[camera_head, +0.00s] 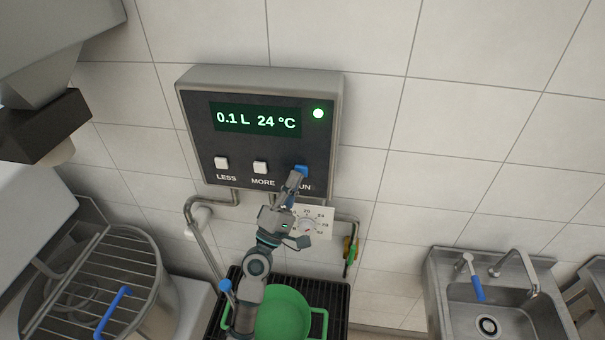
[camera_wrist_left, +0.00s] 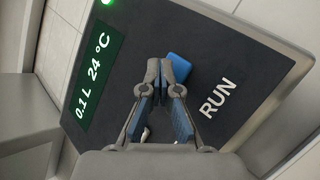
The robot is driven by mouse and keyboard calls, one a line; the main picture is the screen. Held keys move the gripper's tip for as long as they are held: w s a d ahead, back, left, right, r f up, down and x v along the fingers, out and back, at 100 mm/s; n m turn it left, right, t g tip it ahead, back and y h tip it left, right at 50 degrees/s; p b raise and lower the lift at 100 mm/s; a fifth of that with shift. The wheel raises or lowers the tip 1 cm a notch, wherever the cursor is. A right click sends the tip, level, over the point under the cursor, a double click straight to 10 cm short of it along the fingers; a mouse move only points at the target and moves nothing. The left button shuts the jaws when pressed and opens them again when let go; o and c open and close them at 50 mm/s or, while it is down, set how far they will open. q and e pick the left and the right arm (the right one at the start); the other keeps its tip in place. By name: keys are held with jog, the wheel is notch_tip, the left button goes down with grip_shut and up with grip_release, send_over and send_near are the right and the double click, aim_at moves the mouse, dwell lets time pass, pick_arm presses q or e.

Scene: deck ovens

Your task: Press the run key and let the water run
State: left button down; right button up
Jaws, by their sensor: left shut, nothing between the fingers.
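The control box (camera_head: 256,133) hangs on the tiled wall. Its display (camera_head: 257,119) reads 0.1 L and 24 °C, and a green lamp (camera_head: 318,113) glows beside it. The blue run key (camera_head: 302,168) is at the lower right of the panel. My left gripper (camera_head: 296,180) is shut and empty, with its tips at the run key. In the left wrist view the gripper tips (camera_wrist_left: 166,68) overlap the edge of the blue key (camera_wrist_left: 179,66); how far the key is pressed I cannot tell. The right gripper is not in view.
White LESS (camera_head: 221,163) and MORE (camera_head: 260,167) keys sit left of the run key. A dial plate (camera_head: 312,222) and pipes are below the box. A green pot (camera_head: 284,318) stands on a black grate. A mixer bowl is left, a sink (camera_head: 507,300) right.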

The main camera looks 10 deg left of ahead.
pick_arm(q)
jog(key=shift+s+a, duration=0.1)
jog(key=shift+s, duration=0.05)
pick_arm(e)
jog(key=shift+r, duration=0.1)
pick_arm(q)
jog(key=shift+s+d+p, duration=0.35)
jog(key=shift+s+d, duration=0.05)
jog(key=shift+s, duration=0.3)
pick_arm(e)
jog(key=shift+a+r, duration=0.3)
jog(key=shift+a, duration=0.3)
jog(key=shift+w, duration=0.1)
pick_arm(q)
jog(key=shift+s+p, duration=0.7)
jog(key=shift+s, duration=1.8)
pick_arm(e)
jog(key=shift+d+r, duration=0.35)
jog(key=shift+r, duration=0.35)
pick_arm(q)
jog(key=shift+f, duration=0.1)
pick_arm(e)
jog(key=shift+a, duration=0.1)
